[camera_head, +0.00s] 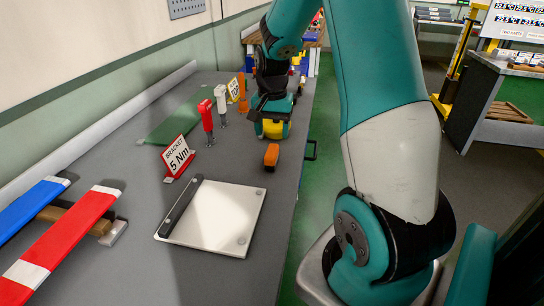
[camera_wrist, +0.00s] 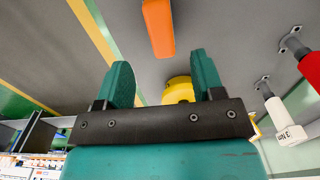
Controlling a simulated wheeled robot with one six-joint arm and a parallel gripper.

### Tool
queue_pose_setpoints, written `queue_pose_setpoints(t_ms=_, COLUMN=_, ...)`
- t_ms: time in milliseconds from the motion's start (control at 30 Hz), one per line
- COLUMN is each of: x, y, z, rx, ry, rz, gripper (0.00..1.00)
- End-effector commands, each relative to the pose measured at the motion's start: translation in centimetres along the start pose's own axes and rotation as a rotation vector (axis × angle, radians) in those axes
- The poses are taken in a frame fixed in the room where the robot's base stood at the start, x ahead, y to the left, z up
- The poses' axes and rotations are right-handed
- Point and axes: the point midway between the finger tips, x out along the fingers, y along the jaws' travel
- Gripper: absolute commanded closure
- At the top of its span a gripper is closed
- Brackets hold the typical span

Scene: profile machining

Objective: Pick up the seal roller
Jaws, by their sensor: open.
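My gripper (camera_wrist: 162,68) is open, with its two teal fingers apart in the wrist view. A yellow rounded piece (camera_wrist: 180,90) shows between and beyond the fingers, partly hidden by the gripper's black bar; I see no contact. In the head view this yellow piece (camera_head: 273,129) is on the grey bench right under my gripper (camera_head: 272,108). An orange block (camera_wrist: 158,28) lies on the bench just past the fingertips, and shows in front of the yellow piece in the head view (camera_head: 271,155). Which of these is the seal roller I cannot tell for sure.
Red (camera_head: 207,120) and white (camera_head: 221,103) tools stand left of my gripper, with an orange one (camera_head: 243,92) behind. A "BRACKET 5 Nm" sign (camera_head: 179,158), a pale plate (camera_head: 215,217) and red (camera_head: 62,240) and blue (camera_head: 30,205) bars are nearer. The bench's right edge is close.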

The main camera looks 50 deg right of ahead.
Motion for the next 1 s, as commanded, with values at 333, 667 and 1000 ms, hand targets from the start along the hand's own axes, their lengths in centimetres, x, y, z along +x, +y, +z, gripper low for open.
queue_pose_setpoints(t_ms=333, x=4.2, y=-0.1, z=0.1, rx=-0.003, ry=0.000, rz=-0.001, gripper=0.38)
queue_pose_setpoints(t_ms=667, x=8.6, y=-0.1, z=0.3, rx=-0.003, ry=-0.002, rz=0.000, gripper=0.38)
queue_pose_setpoints(t_ms=1000, x=9.2, y=-0.1, z=0.2, rx=-0.003, ry=0.001, rz=-0.002, gripper=0.45)
